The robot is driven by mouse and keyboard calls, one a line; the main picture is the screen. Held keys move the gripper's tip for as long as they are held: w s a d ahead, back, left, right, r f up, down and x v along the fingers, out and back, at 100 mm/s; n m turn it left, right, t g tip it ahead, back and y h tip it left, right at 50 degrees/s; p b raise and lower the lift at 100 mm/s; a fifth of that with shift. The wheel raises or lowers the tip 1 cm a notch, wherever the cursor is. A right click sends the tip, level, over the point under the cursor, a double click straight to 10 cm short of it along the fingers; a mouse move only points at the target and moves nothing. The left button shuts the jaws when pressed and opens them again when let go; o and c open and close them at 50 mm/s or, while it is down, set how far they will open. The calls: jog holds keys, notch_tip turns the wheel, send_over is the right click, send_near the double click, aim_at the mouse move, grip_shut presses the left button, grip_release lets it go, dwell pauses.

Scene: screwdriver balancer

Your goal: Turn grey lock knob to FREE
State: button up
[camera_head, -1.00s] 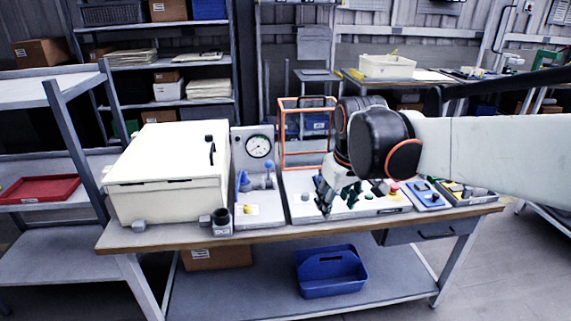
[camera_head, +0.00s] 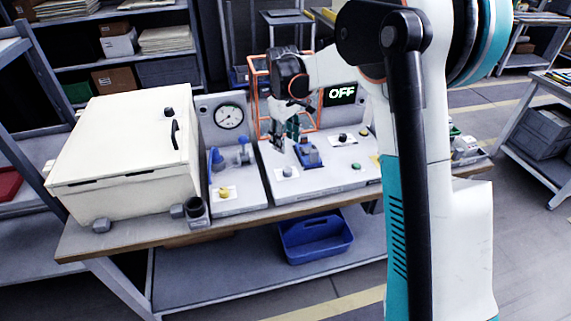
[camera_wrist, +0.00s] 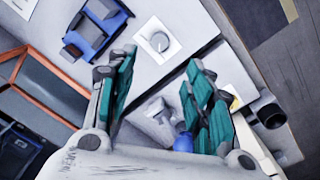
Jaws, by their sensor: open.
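A round grey knob on a white square plate (camera_head: 288,172) sits at the front left of the light grey panel; I take it for the lock knob. In the wrist view the grey knob (camera_wrist: 159,41) shows just beyond my fingertips, its plate lettering too small to read. My gripper (camera_head: 287,142) is open and empty above the panel, behind and above the knob in the head view. In the wrist view my gripper (camera_wrist: 161,62) has its two green-padded fingers spread, with the knob apart from both.
A blue-based device (camera_head: 308,155) stands close right of the knob. An orange frame (camera_head: 262,95) stands behind, beside a display reading OFF (camera_head: 340,94). Left are a gauge (camera_head: 229,115), blue valve handles (camera_head: 243,151) and a large white box (camera_head: 125,150). A dark knob (camera_head: 343,138) is further right.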

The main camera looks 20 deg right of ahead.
aim_at(287, 170)
jog(key=f+b, duration=0.1)
jog(key=f, duration=0.3)
jog(key=f+b, duration=0.1)
jog(key=f, duration=0.3)
jog(key=f+b, duration=0.2)
jog(key=f, duration=0.2)
jog(key=shift+w+d+f, duration=0.15)
jog(key=shift+d+f, duration=0.1)
jog(key=shift+d, duration=0.05)
jog(key=c, duration=1.1)
